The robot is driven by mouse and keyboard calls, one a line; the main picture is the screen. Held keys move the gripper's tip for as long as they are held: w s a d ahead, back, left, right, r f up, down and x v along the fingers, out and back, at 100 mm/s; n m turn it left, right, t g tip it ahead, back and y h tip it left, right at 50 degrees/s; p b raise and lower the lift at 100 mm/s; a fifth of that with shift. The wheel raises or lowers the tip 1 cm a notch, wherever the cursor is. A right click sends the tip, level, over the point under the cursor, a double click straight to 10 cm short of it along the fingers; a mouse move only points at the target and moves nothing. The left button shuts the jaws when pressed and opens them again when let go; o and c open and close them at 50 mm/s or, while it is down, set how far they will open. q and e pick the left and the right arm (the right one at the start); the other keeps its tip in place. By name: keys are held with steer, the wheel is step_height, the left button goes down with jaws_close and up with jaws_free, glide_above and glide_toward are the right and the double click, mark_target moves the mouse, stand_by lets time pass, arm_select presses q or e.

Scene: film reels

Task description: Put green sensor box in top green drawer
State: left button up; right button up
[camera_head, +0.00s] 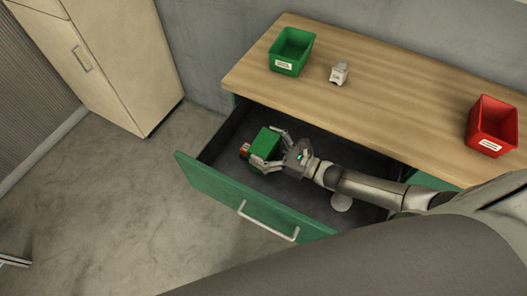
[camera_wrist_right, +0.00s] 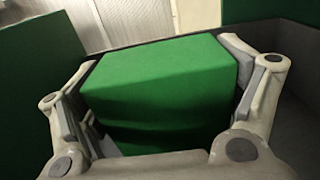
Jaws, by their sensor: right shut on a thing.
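The green sensor box (camera_head: 264,142) is in my right gripper (camera_head: 268,150), over the inside of the open top green drawer (camera_head: 225,192). The right gripper is shut on the box, with a finger on each side of it. The box also fills the middle of the right wrist view (camera_wrist_right: 155,85), between the two fingers of the gripper (camera_wrist_right: 165,100). A small reddish end shows on the box's left side in the head view. I cannot tell whether the box touches the drawer floor.
The wooden counter (camera_head: 400,120) holds a green bin (camera_head: 291,51), a small grey-white object (camera_head: 339,73) and a red bin (camera_head: 493,126). A round pale object (camera_head: 341,202) lies in the drawer near my right forearm. A beige cabinet (camera_head: 110,60) stands at the left.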

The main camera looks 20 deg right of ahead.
steer(key=shift+w+a+f, duration=0.2)
steer(key=shift+w+f, duration=0.15)
steer(key=shift+f, duration=0.05)
steer(key=shift+f+b, duration=0.4)
steer(key=shift+f, duration=1.05)
steer(key=shift+s, duration=0.1)
steer(key=shift+f, duration=0.2)
steer(key=o, duration=0.9)
steer(key=shift+r, duration=0.1)
